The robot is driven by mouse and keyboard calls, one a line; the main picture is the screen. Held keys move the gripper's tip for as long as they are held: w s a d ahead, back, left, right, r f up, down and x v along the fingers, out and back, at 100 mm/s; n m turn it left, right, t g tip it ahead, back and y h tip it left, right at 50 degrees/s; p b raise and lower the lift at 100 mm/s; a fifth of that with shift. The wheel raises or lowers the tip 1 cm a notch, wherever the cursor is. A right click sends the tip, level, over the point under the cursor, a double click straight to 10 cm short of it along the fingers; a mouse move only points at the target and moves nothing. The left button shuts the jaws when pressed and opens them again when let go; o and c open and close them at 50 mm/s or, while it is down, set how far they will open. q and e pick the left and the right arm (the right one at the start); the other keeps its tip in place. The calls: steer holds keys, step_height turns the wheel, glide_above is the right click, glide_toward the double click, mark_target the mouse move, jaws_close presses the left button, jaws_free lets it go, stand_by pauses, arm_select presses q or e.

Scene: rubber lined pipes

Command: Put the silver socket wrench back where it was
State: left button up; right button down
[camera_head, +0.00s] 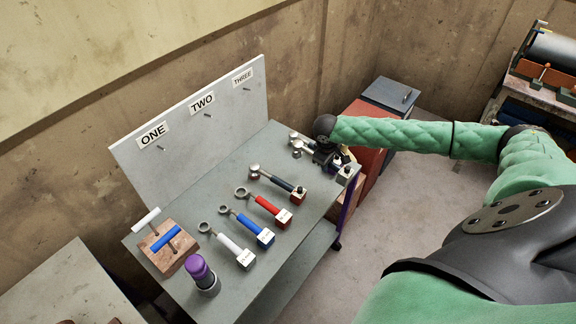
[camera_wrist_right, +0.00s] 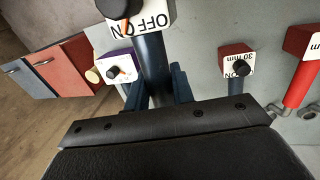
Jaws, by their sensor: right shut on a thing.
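My right gripper (camera_head: 325,157) is at the far right end of the grey table, over the end of the row of wrenches. In the right wrist view the gripper (camera_wrist_right: 156,92) is shut on the dark handle of a wrench, which I take to be the silver socket wrench (camera_wrist_right: 150,55). The wrench's end block has a white ON/OFF label. In the head view a pale end block (camera_head: 345,173) shows beside the gripper, and the gripper hides most of the handle. I cannot tell whether the wrench touches the table. My left gripper is not in view.
On the table a dark-handled wrench with a red block (camera_head: 276,184) lies closest, then red (camera_head: 266,205), blue (camera_head: 247,224) and white (camera_head: 229,243) ones. A purple-blocked tool (camera_wrist_right: 118,62) is beside the held wrench. A white board (camera_head: 195,130) with pegs stands behind. Red and blue cabinets (camera_head: 390,98) stand beyond.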

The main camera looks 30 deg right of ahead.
steer(key=w+a+f, duration=0.1)
steer(key=w+f, duration=0.1)
steer(key=w+a+f+b, duration=0.1)
steer(key=w+a+f, duration=0.1)
steer(key=w, duration=0.1)
steer(key=w+a+f+b, duration=0.1)
steer(key=w+f, duration=0.1)
steer(key=w, duration=0.1)
steer(key=shift+w+a, duration=0.15)
steer(key=shift+a, duration=0.05)
steer(key=shift+w+a+f+b, duration=0.1)
steer(key=shift+w+a+b, duration=0.05)
steer(key=shift+w+b, duration=0.3)
steer(key=shift+s+f+b, duration=0.1)
steer(key=shift+f+b, duration=0.2)
steer(key=shift+b, duration=0.1)
step_height(320, 180, down, 3)
steer(key=b, duration=0.2)
steer(key=shift+r+b, duration=0.15)
steer(key=shift+b, duration=0.15)
steer(key=shift+a, duration=0.1)
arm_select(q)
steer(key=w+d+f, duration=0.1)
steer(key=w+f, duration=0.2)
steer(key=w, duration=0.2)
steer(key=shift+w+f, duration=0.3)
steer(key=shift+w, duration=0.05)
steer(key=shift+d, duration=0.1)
arm_select(e)
steer(key=shift+f, duration=0.2)
